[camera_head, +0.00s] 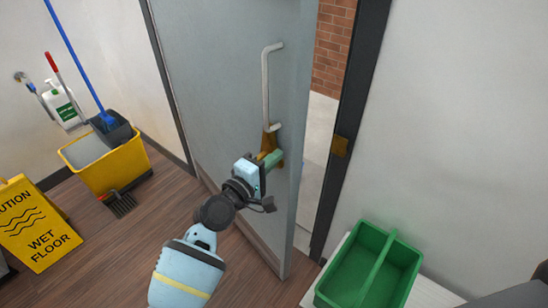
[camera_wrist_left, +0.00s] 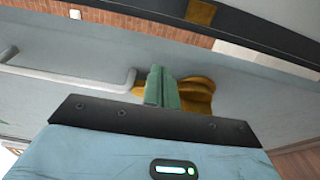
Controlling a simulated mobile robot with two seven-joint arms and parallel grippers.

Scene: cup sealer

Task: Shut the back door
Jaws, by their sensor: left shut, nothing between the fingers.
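The back door (camera_head: 225,95) is a grey panel standing ajar, with a gap between its right edge and the dark door frame (camera_head: 352,120). A white vertical pull handle (camera_head: 266,85) is on its face and also shows in the left wrist view (camera_wrist_left: 65,78). Below it is a brass lock fitting (camera_head: 269,138). My left gripper (camera_head: 272,158) is shut and empty, its green fingers at the brass fitting (camera_wrist_left: 198,92). I cannot tell whether they touch it. A brass strike plate (camera_head: 340,146) is on the frame. My right gripper is not in view.
A green caddy (camera_head: 340,272) sits on a white surface at the lower right. A yellow mop bucket (camera_head: 118,168) and a yellow wet floor sign (camera_head: 35,225) stand on the left. Brick wall (camera_head: 333,45) shows through the gap. Wooden floor lies clear before the door.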

